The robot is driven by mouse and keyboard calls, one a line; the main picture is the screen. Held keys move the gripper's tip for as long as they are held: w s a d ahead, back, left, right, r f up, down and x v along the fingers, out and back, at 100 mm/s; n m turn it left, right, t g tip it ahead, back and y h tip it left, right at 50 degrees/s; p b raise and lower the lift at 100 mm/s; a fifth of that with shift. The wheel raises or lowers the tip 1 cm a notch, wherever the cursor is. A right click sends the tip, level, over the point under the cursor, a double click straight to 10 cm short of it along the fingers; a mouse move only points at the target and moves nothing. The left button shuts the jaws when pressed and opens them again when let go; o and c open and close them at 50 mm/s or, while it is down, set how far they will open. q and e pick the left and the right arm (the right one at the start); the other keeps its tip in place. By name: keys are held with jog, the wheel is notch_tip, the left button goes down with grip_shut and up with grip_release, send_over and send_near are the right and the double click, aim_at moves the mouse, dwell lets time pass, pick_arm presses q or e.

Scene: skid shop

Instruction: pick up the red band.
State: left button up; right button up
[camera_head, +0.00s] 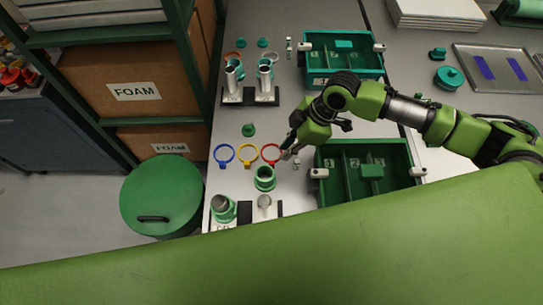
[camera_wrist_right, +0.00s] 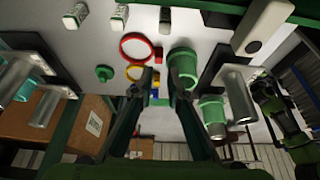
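The red band (camera_head: 271,154) is a ring lying on the grey bench, at the right end of a row with a yellow band (camera_head: 247,154) and a blue band (camera_head: 224,154). In the right wrist view the red band (camera_wrist_right: 123,48) shows as a ring with a small red tab on its right side. My right gripper (camera_head: 287,151) is at the red band's right edge in the head view. In the wrist view its two dark fingertips (camera_wrist_right: 159,76) are apart, with the red tab just beyond the gap between them. I see nothing held. My left gripper is not in view.
A green cup (camera_head: 265,179) stands just below the red band, close to my right gripper. A green divided bin (camera_head: 330,180) is to the right, a teal bin (camera_head: 318,62) behind. Metal cylinders on stands (camera_head: 232,92) are at the back left. A green drum (camera_head: 160,195) is beside the bench.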

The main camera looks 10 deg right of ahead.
aim_at(274, 162)
jog(key=shift+w+x, duration=0.2)
jog(key=shift+x, duration=0.95)
jog(key=shift+f, duration=0.25)
jog(key=p+x, duration=0.1)
jog(key=x, duration=0.3)
jog(key=shift+s+a, duration=0.1)
jog(key=shift+a+f, duration=0.15)
jog(key=shift+f, duration=0.35)
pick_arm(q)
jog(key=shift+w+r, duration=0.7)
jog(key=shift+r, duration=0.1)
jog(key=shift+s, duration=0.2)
pick_arm(e)
grip_shut()
